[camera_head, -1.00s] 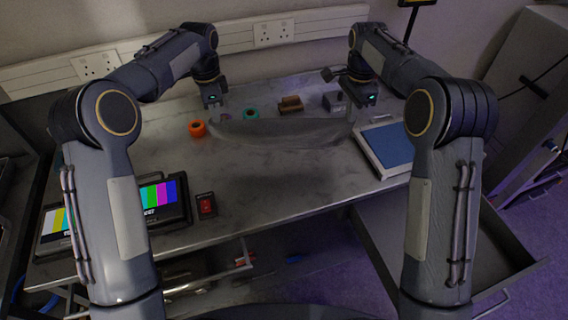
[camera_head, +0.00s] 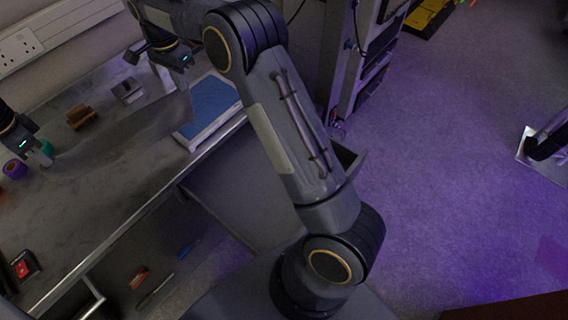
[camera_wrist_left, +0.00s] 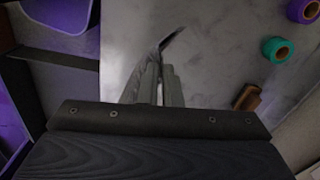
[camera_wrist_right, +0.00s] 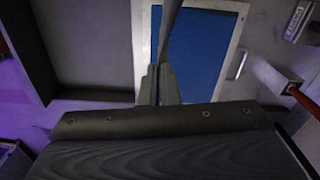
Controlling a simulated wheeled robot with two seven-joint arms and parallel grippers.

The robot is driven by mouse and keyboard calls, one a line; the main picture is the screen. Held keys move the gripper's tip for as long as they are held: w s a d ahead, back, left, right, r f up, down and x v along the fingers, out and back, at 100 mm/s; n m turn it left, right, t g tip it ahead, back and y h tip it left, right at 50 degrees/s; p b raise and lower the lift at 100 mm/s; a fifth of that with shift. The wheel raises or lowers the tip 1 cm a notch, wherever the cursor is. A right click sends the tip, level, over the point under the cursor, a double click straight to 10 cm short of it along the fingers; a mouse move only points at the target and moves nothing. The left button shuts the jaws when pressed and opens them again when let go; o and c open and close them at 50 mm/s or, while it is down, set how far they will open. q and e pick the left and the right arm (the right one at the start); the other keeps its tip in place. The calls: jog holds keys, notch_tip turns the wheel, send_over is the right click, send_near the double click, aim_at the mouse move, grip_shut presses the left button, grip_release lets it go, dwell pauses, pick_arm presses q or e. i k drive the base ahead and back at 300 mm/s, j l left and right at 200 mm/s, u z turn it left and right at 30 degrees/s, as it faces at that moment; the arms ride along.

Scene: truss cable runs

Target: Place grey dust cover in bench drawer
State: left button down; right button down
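The grey dust cover (camera_head: 125,135) is a thin, translucent sheet stretched between my two grippers above the bench top. My left gripper (camera_head: 44,160) is shut on its left end, near the tape rolls; grey cloth (camera_wrist_left: 146,78) shows at the fingers in the left wrist view. My right gripper (camera_head: 182,84) is shut on its right end, over the blue panel; a narrow grey strip (camera_wrist_right: 169,32) runs from the fingers in the right wrist view. The bench drawer (camera_head: 235,190) stands open below the bench's right part, partly hidden by my right arm. Its inside also shows in the right wrist view (camera_wrist_right: 92,45).
A blue panel with a white frame (camera_head: 208,108) lies at the bench's right edge. A brown block (camera_head: 81,116), a grey box (camera_head: 128,90), tape rolls (camera_head: 15,168) and a red switch (camera_head: 23,267) stand on the bench. Open floor (camera_head: 440,180) lies to the right.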

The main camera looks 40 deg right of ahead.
aim_at(238, 186)
jog(key=k+l, duration=0.1)
jog(key=l, duration=0.3)
jog(key=l+u, duration=0.15)
jog(key=l, duration=0.25)
jog(key=k+l, duration=0.15)
jog(key=l, duration=0.25)
jog(key=k+l+u, duration=0.15)
jog(key=l, duration=0.65)
jog(key=k+u, duration=0.05)
